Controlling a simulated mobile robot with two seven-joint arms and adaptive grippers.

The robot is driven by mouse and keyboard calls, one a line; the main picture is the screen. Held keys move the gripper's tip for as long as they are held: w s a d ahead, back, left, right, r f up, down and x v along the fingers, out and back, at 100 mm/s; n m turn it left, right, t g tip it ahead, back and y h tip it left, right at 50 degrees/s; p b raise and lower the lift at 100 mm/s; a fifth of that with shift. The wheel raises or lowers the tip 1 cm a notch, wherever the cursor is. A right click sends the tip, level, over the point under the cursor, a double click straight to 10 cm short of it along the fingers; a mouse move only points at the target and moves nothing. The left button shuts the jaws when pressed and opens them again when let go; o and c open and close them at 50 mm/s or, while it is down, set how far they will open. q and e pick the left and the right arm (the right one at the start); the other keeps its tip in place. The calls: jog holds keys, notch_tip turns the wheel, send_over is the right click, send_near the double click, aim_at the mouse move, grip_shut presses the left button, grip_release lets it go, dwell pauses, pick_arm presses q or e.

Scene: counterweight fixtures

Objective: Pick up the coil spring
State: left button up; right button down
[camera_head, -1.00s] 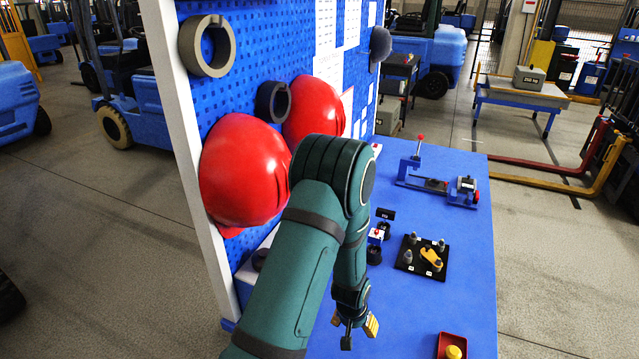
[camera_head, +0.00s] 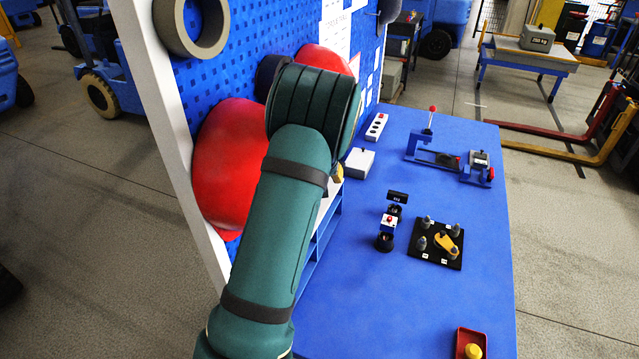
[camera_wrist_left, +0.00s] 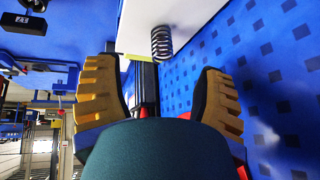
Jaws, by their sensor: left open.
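The coil spring (camera_wrist_left: 161,43) shows in the left wrist view as a dark wire coil with one end at a white surface (camera_wrist_left: 185,12), beside the blue pegboard. I cannot pick it out in the head view. My left gripper (camera_wrist_left: 157,75) is open, its two yellow-padded fingers spread wide and empty. The spring lies ahead of the fingertips, in line with the gap between them and apart from both. In the head view my green left arm hides nearly all of this gripper; only a yellow bit (camera_head: 339,173) shows near the pegboard. My right gripper is not in view.
Two red helmets (camera_head: 222,165) and a grey ring (camera_head: 196,22) hang on the pegboard (camera_head: 260,25) close to my arm. The blue table (camera_head: 370,310) carries a black plate (camera_head: 437,256), a clamp fixture (camera_head: 435,150) and a red tray (camera_head: 469,342). Its front middle is clear.

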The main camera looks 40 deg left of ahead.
pick_arm(q)
jog(key=shift+x, duration=3.9)
jog(key=shift+w+a+r, duration=0.1)
jog(key=shift+r, duration=0.05)
jog(key=c, duration=1.1)
